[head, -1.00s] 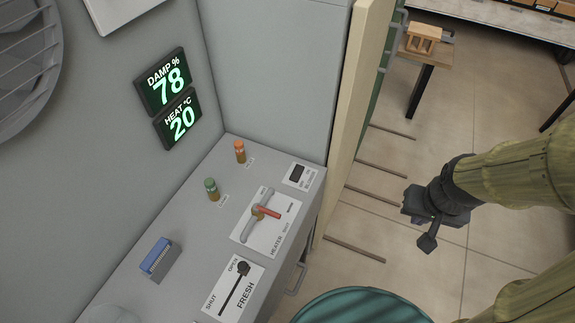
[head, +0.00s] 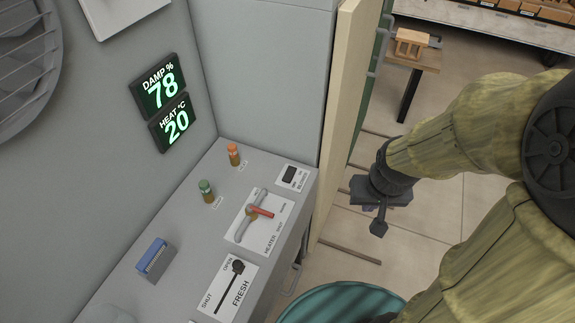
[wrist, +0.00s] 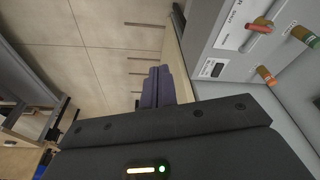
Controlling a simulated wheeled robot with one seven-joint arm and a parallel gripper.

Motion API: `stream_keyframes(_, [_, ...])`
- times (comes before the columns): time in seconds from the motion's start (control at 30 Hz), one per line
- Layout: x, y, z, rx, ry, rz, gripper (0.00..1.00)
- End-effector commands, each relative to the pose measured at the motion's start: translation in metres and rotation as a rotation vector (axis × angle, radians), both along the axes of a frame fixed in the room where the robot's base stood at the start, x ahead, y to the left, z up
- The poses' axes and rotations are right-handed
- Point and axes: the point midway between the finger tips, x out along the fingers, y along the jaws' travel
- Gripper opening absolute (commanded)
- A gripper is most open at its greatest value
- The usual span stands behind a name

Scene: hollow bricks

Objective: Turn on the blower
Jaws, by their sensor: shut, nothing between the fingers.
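The blower switch (head: 289,174) is a small black rocker on a white label at the far right end of the grey control bench (head: 190,240). It also shows in the wrist view as a dark rocker (wrist: 217,69) on its white plate. My gripper (head: 378,229) is to the right of the bench, over the floor, apart from the switch. Its fingers are together and empty, and they show dark in the middle of the wrist view (wrist: 157,88). Nothing hides the switch in the head view.
A red heater lever (head: 262,212), a black fresh-air lever (head: 237,267), green (head: 206,191) and orange (head: 233,154) knobs and a blue brush (head: 152,256) are on the bench. Wall displays read damp 78 (head: 160,86) and heat 20 (head: 174,122). A cream panel edge (head: 340,110) stands right of the bench.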

Motion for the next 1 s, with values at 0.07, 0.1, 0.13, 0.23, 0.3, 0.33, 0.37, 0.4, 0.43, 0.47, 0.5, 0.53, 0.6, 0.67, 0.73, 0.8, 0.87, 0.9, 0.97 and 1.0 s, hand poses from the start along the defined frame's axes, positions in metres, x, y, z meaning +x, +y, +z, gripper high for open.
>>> stream_keyframes(0.07, [0.000,0.000,0.000,0.000,0.000,-0.001,0.00])
stream_keyframes(0.1, [0.002,0.001,0.000,0.001,0.000,-0.002,0.00])
stream_keyframes(0.13, [0.005,0.001,0.000,0.002,0.001,-0.004,0.00])
stream_keyframes(0.23, [0.021,0.006,-0.001,0.008,0.006,-0.019,0.00])
stream_keyframes(0.3, [0.040,0.013,-0.002,0.016,0.013,-0.038,0.00])
stream_keyframes(0.33, [0.050,0.017,-0.003,0.019,0.017,-0.050,0.00])
stream_keyframes(0.37, [0.062,0.022,-0.003,0.023,0.020,-0.061,0.00])
stream_keyframes(0.4, [0.078,0.030,-0.005,0.027,0.027,-0.079,0.00])
stream_keyframes(0.43, [0.090,0.035,-0.007,0.030,0.031,-0.094,0.00])
stream_keyframes(0.47, [0.103,0.042,-0.009,0.032,0.035,-0.110,0.00])
stream_keyframes(0.5, [0.119,0.052,-0.013,0.035,0.042,-0.130,0.00])
stream_keyframes(0.53, [0.131,0.059,-0.016,0.036,0.045,-0.147,0.00])
stream_keyframes(0.6, [0.158,0.078,-0.023,0.036,0.054,-0.184,0.00])
stream_keyframes(0.67, [0.179,0.096,-0.031,0.034,0.059,-0.214,0.00])
stream_keyframes(0.73, [0.201,0.119,-0.041,0.028,0.064,-0.246,0.00])
stream_keyframes(0.8, [0.220,0.142,-0.052,0.023,0.066,-0.277,0.00])
stream_keyframes(0.87, [0.233,0.159,-0.060,0.017,0.065,-0.301,0.00])
stream_keyframes(0.9, [0.240,0.169,-0.065,0.016,0.063,-0.315,0.00])
stream_keyframes(0.97, [0.247,0.181,-0.070,0.012,0.062,-0.330,0.00])
stream_keyframes(1.0, [0.250,0.187,-0.072,0.011,0.060,-0.339,0.00])
